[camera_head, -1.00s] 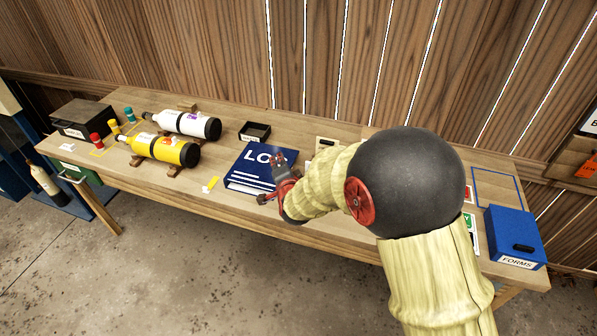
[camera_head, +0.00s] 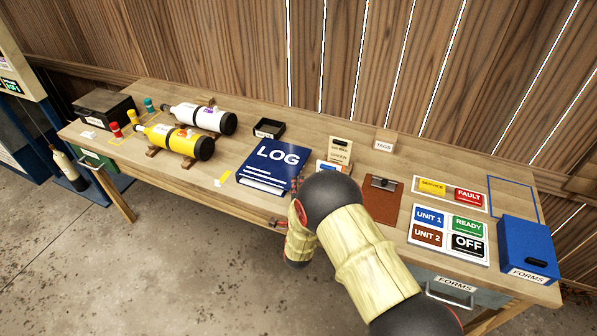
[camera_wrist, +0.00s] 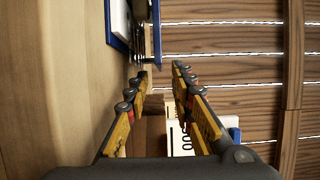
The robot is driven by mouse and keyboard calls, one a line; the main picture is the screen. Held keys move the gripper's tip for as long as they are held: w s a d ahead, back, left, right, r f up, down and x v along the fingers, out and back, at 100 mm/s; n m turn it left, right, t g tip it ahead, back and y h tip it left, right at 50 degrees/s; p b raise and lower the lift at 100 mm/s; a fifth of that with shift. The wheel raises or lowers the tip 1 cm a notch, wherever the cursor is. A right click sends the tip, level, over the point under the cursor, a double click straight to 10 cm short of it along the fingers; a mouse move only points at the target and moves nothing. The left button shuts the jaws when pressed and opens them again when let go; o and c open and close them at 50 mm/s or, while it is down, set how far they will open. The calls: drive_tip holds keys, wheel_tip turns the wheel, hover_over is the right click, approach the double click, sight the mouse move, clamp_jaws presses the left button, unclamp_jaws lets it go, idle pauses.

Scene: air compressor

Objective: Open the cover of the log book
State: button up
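The blue log book (camera_head: 268,168), with white "LOG" lettering, lies shut and flat near the table's front edge in the head view. Its blue edge (camera_wrist: 157,30) and white pages (camera_wrist: 120,18) show at the top of the wrist view, beyond the fingertips. My gripper (camera_wrist: 160,69) is open, its two fingers apart, with nothing seen held between them. My arm hides the rest.
A yellow bottle (camera_head: 178,140) and a white bottle (camera_head: 200,117) lie on cradles left of the book. A black tray (camera_head: 268,128) sits behind it. A brown clipboard (camera_head: 382,205), label cards (camera_head: 448,232) and a blue forms box (camera_head: 528,246) are to the right.

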sight(298, 169)
drive_tip(key=w, duration=0.4)
drive_tip(key=w+b, duration=0.1)
drive_tip(key=w, duration=0.3)
drive_tip(key=shift+w+a, duration=0.2)
drive_tip(key=shift+w, duration=0.1)
drive_tip(key=shift+c, duration=0.2)
clamp_jaws()
drive_tip(key=shift+f, duration=0.1)
